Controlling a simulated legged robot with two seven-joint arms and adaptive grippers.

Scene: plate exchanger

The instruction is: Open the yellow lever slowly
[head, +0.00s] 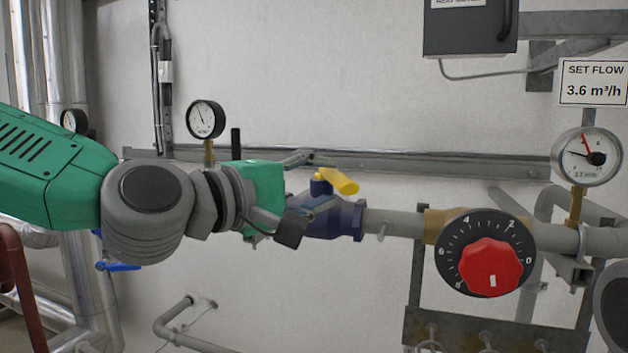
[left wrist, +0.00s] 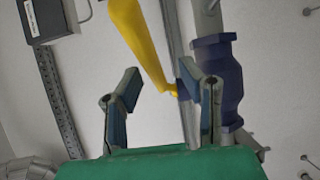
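The yellow lever (head: 338,182) sits on top of the blue valve (head: 335,222) in the grey pipe line. In the left wrist view the lever (left wrist: 137,42) runs from the top edge down to the blue valve body (left wrist: 218,75), beyond the fingertips. My left gripper (head: 318,181) comes in from the left, close to the lever and valve. In the left wrist view its fingers (left wrist: 158,78) are spread with nothing held between them. Whether a finger touches the lever or valve cannot be told. My right gripper is not in view.
A red knob (head: 490,267) on a numbered dial sits on the pipe to the right. A flow gauge (head: 587,157) stands above the pipe, and a pressure gauge (head: 205,119) stands above my left wrist. A grey rail (head: 440,160) runs along the wall behind.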

